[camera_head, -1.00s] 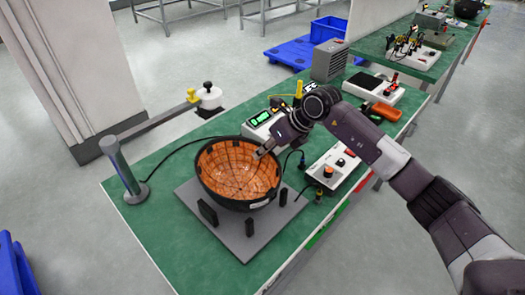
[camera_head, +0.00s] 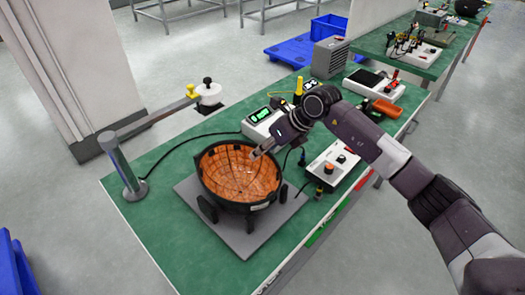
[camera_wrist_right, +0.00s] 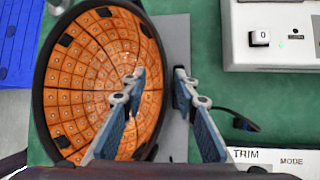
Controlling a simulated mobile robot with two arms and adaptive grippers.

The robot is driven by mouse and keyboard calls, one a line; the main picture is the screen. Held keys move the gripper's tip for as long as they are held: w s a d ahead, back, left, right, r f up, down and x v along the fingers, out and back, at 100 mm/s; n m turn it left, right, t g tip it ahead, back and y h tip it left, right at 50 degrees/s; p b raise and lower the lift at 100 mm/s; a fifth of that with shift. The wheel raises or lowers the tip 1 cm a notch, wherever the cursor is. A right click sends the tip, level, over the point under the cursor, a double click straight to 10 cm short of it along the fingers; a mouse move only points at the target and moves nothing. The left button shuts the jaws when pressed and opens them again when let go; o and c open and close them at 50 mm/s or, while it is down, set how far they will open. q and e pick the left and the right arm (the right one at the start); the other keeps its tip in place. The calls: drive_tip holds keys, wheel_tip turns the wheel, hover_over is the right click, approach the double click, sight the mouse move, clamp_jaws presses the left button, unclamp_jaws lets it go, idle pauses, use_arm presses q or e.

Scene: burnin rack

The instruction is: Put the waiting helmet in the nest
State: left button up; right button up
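The helmet, a dark shell with an orange padded inside (camera_head: 238,172), sits open side up among the black posts of the nest. The nest's grey base plate (camera_head: 245,240) lies on the green bench. A front post (camera_head: 207,208) stands close against the shell; whether they touch I cannot tell. My right gripper (camera_head: 256,153) is at the helmet's far right rim. In the right wrist view its fingers (camera_wrist_right: 158,78) are apart, one over the orange inside (camera_wrist_right: 90,80) and one outside the rim, with gaps beside the rim. My left gripper is out of view.
A white control box (camera_head: 333,165) and a tester with a green display (camera_head: 262,122) stand right of and behind the nest. A grey post (camera_head: 122,165) with a black cable is at the left. Bench space in front of the plate is clear.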

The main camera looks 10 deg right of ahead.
drive_tip(key=shift+r, duration=0.1)
drive_tip(key=shift+r+p, duration=0.75)
drive_tip(key=shift+r, duration=0.05)
drive_tip(key=b+v, duration=0.3)
drive_tip(key=v, duration=0.8)
drive_tip(key=shift+s+d, duration=0.25)
drive_tip(key=shift+d, duration=0.1)
